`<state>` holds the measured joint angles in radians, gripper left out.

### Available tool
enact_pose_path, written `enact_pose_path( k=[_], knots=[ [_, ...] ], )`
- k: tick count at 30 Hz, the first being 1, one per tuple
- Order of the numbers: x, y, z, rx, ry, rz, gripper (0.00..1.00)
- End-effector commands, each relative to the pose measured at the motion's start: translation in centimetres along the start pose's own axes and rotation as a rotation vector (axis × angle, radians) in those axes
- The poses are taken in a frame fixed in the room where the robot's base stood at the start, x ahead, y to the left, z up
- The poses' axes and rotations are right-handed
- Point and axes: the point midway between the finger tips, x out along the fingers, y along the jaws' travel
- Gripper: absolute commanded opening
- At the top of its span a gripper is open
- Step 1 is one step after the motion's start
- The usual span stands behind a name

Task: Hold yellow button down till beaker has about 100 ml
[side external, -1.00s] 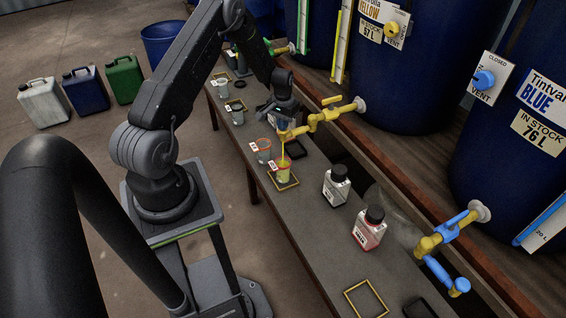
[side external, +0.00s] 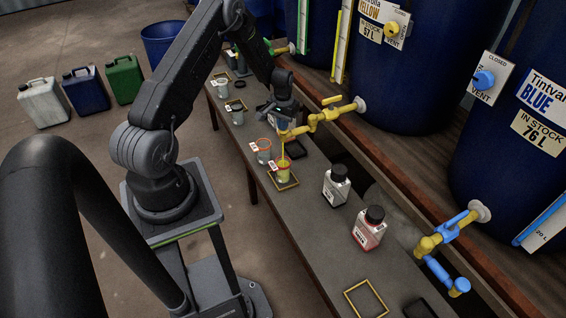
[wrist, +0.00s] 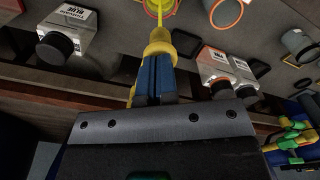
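The yellow tap (side external: 325,117) runs out from the yellow vat. A thin yellow stream (side external: 284,148) falls from its spout into a beaker (side external: 284,173) in a yellow square frame on the bench. The beaker holds yellow liquid; its scale is too small to read. In the wrist view the beaker shows only partly at the top edge (wrist: 160,8). My gripper (side external: 281,119) is at the spout end. In the wrist view its fingers (wrist: 156,72) are together, tips against the yellow spout end (wrist: 158,45). The button itself is hidden behind the fingertips.
An orange-rimmed beaker (side external: 263,152) stands left of the filling one. The blue tap (side external: 445,240) juts out at right. An empty yellow frame (side external: 347,293) lies at the front.

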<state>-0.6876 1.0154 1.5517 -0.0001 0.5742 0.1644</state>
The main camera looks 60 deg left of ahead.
Motion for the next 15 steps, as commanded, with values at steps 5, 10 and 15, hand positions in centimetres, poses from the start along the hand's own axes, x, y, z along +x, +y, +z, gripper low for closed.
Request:
enact_pose_path(
  k=[5,10,15],
  knots=[
    [-2.2,0.0,-0.1,0.001,0.002,-0.001,0.0],
    [-5.5,0.0,0.0,0.0,0.003,-0.001,0.0],
    [-7.7,0.0,0.0,0.0,0.0,0.0,0.0]
  ],
)
